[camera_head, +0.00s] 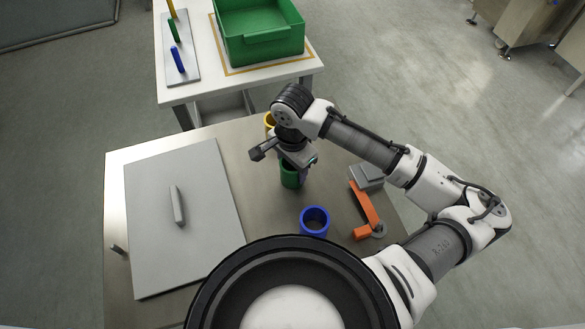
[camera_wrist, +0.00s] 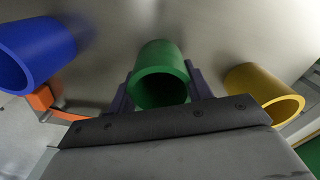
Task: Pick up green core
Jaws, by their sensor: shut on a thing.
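The green core (camera_head: 289,175) is a short hollow cylinder on the steel table, below my gripper (camera_head: 297,170). In the wrist view the green core (camera_wrist: 160,75) sits between the two dark fingers of my gripper (camera_wrist: 158,85), which is shut on it. Its open end faces the wrist camera. My gripper hides part of the core in the head view. I cannot tell whether the core is still touching the table.
A blue core (camera_head: 314,221) stands nearer the front, and a yellow core (camera_head: 269,121) stands behind. An orange lever (camera_head: 364,208) is at the right. A grey panel with a handle (camera_head: 185,215) covers the left. A green bin (camera_head: 260,48) and pegs (camera_head: 178,60) are on the white table.

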